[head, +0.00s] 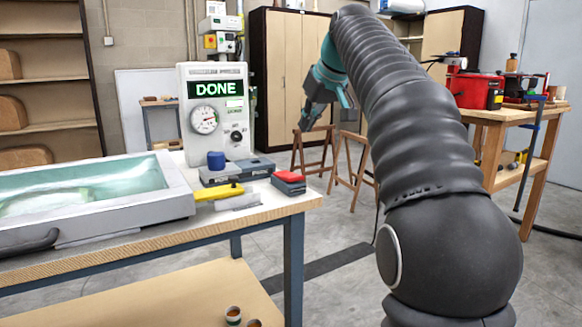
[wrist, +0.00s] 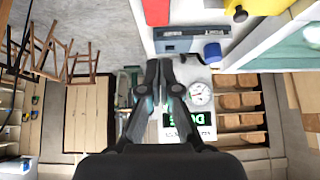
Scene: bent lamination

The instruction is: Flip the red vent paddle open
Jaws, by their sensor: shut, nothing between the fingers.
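A red-topped block, which looks like the red vent paddle (head: 289,176), lies flat at the right end of the bench. Its red top shows at the upper edge of the wrist view (wrist: 157,11), partly cut off. My gripper (head: 306,122) is raised behind and to the right of the bench corner, apart from the paddle. In the wrist view its fingers (wrist: 159,68) are together with nothing between them. A grey control box (head: 183,115) with a gauge (head: 205,120) and a green "DONE" display (head: 215,88) stands at the back of the bench.
A blue knob (head: 216,160) stands on a grey-blue base (head: 250,168) beside the paddle. A yellow-handled tool (head: 219,191) lies in front. A pale tray of greenish liquid (head: 180,192) fills the left.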

